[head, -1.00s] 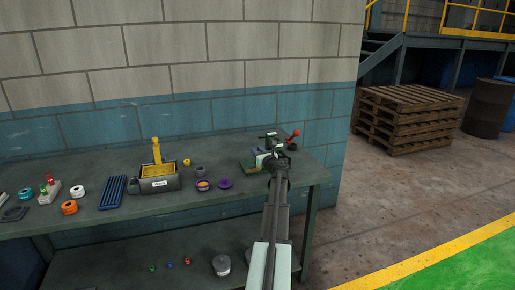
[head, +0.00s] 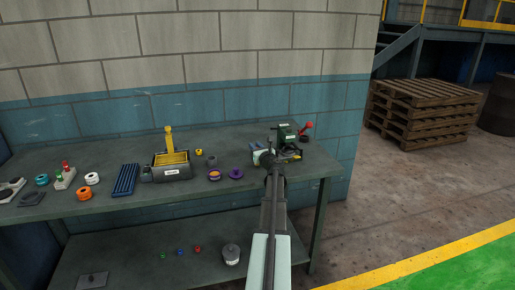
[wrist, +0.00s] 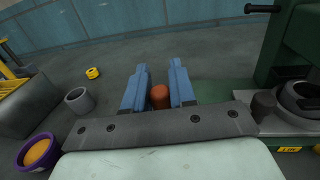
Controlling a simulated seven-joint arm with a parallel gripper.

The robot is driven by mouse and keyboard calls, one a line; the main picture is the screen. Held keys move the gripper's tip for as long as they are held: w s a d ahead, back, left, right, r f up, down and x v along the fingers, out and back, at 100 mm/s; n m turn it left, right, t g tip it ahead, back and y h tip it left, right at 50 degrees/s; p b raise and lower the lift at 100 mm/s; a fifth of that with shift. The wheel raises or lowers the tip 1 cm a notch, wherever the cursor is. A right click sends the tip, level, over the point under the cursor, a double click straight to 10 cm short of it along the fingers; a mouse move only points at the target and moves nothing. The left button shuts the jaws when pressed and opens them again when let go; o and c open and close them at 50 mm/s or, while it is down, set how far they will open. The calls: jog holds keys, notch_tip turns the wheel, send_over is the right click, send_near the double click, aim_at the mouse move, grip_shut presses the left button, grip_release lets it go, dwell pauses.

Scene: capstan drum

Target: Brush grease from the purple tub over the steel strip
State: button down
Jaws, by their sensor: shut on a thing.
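The purple tub (head: 214,175) stands open on the bench with orange-yellow grease in it. In the wrist view the tub (wrist: 36,153) is at the lower left, apart from my gripper. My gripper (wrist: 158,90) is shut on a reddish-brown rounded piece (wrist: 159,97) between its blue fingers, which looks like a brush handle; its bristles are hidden. In the head view my gripper (head: 257,150) is just left of the green machine (head: 287,134). I cannot make out the steel strip for certain.
A purple disc-like lid (head: 236,173) lies right of the tub. A grey cup (wrist: 78,99) and a small yellow ring (wrist: 93,72) are nearby. A grey box with a yellow handle (head: 172,172) stands further left. The green machine has a red-knobbed lever (head: 306,126).

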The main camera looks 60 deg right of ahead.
jog(key=shift+s+d, duration=2.15)
jog(key=shift+d, duration=0.15)
jog(key=shift+s+d+r, duration=0.1)
jog(key=shift+s+r, duration=0.05)
jog(key=shift+s, duration=0.05)
notch_tip(320, 180, up, 8)
jog(key=w+a+f+n+t+y, duration=0.1)
jog(key=w+a+f+n+y, duration=0.4)
jog(key=a, duration=1.2)
jog(key=w+a+f+n+y, duration=0.3)
jog(key=w+a+y, duration=0.3)
jog(key=a, duration=1.1)
jog(key=w+a+f+n+t+y, duration=0.1)
jog(key=w+a+f+n+y, duration=0.45)
jog(key=a, duration=1.15)
jog(key=a+f+n+g+y, duration=0.2)
jog(key=a+g+y, duration=0.1)
jog(key=a, duration=1.4)
jog(key=a+f+n+g+y, duration=0.2)
jog(key=a+y, duration=0.4)
jog(key=a, duration=1.1)
jog(key=shift+w+f+n+g, duration=0.2)
jog(key=shift+n+g, duration=0.15)
jog(key=shift+g, duration=0.25)
